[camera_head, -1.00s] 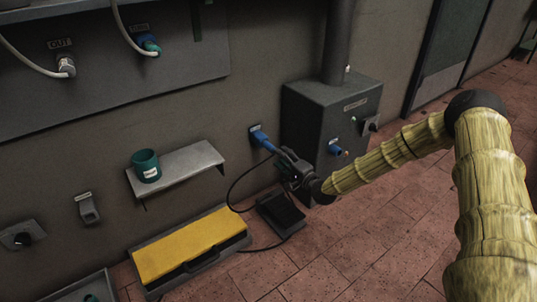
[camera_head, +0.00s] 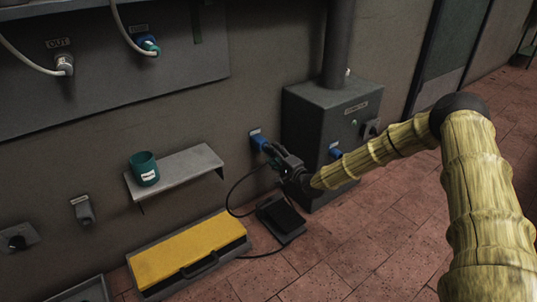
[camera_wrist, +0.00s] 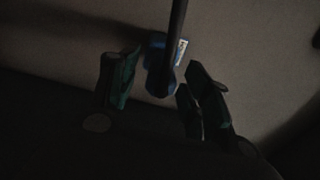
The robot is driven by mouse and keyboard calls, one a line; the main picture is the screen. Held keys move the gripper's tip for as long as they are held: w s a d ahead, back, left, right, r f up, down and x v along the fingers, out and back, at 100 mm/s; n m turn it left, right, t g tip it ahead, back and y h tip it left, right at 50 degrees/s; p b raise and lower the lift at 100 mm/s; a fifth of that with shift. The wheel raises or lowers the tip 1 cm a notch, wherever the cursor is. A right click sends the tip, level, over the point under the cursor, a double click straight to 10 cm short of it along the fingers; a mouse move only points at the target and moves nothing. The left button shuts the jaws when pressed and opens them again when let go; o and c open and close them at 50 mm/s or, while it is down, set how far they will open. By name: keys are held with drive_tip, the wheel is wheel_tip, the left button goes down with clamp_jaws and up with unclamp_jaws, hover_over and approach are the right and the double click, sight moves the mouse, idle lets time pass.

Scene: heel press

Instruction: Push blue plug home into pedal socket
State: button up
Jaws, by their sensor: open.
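The blue plug (camera_head: 259,142) sits at the wall socket under a small label (camera_head: 254,131), left of the grey machine. How deep it sits I cannot tell. In the wrist view the blue plug (camera_wrist: 158,78) lies between my finger pads, with a dark cable across its front. My gripper (camera_head: 271,152) is right at the plug, pointing at the wall. Its fingers (camera_wrist: 160,92) are open, with a gap on either side of the plug. The socket itself is mostly hidden by the plug. The black pedal (camera_head: 281,218) lies on the floor below.
A black cable (camera_head: 230,194) loops down from the plug area. The grey machine (camera_head: 325,115) with another blue fitting (camera_head: 335,151) stands close on the right. A shelf (camera_head: 190,168) with a green cup (camera_head: 144,168) and a yellow-topped case (camera_head: 190,250) are to the left.

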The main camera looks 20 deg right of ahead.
drive_tip(key=shift+b+x, duration=0.55)
drive_tip(key=shift+x, duration=1.15)
clamp_jaws()
drive_tip(key=shift+s, duration=0.1)
drive_tip(key=shift+p+v, duration=1.2)
drive_tip(key=shift+v, duration=1.5)
drive_tip(key=shift+s+d, duration=0.1)
drive_tip(key=shift+s, duration=0.25)
drive_tip(key=p+v, duration=0.8)
drive_tip(key=v, duration=1.5)
drive_tip(key=shift+r, duration=0.15)
idle(2.1)
